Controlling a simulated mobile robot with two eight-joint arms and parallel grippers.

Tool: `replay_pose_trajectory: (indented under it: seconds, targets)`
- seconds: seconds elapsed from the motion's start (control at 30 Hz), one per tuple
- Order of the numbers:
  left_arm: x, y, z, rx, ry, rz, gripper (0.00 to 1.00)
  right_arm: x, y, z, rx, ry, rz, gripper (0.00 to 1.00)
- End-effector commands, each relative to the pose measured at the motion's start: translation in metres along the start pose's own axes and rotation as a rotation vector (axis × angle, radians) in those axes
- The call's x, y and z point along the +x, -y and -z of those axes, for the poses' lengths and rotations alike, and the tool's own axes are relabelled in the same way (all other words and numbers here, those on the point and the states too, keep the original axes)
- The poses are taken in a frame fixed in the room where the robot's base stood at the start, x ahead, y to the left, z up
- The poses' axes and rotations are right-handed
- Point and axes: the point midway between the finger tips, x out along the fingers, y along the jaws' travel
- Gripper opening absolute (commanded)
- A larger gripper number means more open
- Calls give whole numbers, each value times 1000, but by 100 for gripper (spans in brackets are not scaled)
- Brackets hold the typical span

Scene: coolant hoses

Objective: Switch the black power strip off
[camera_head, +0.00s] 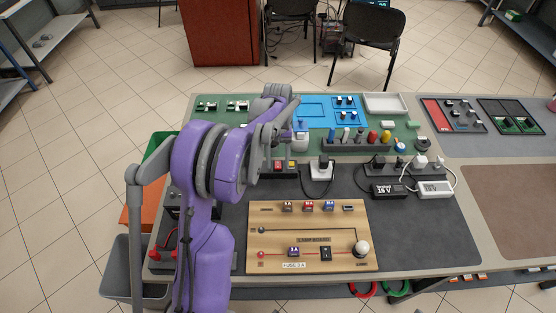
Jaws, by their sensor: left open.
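A dark power strip (400,170) lies at the right of the dark grey mat, with plugs and cables in it. A second dark strip-like unit (305,170) lies nearer the middle, with a red and a yellow button at its left end and a white plug at its right. I cannot tell whether the two are joined. My left gripper (293,140) hangs above the table just behind the red and yellow buttons, apart from the right-hand strip. It is open, and its fingers are small and partly hidden by my arm. My right gripper is out of view.
A wooden lamp board (313,262) lies at the front of the mat. Two adapters, one black (388,191) and one white (435,189), lie before the right strip. The mat's right front is clear.

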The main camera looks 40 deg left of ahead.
Motion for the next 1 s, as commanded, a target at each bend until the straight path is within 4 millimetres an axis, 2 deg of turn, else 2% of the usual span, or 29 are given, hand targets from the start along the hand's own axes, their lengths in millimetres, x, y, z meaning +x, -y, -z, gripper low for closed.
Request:
replay_pose_trajectory:
  seconds: [0.17,0.5,0.6,0.77,1.0]
  targets:
    - [-12,0,0,0,0,0,57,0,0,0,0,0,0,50]
    - [-79,0,0,-1,0,0,57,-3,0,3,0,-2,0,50]
    - [-94,0,0,-1,0,0,57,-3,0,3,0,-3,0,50]
    - [-106,0,0,0,0,0,57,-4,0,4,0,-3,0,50]
    - [-108,0,0,0,0,0,57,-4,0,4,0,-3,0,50]
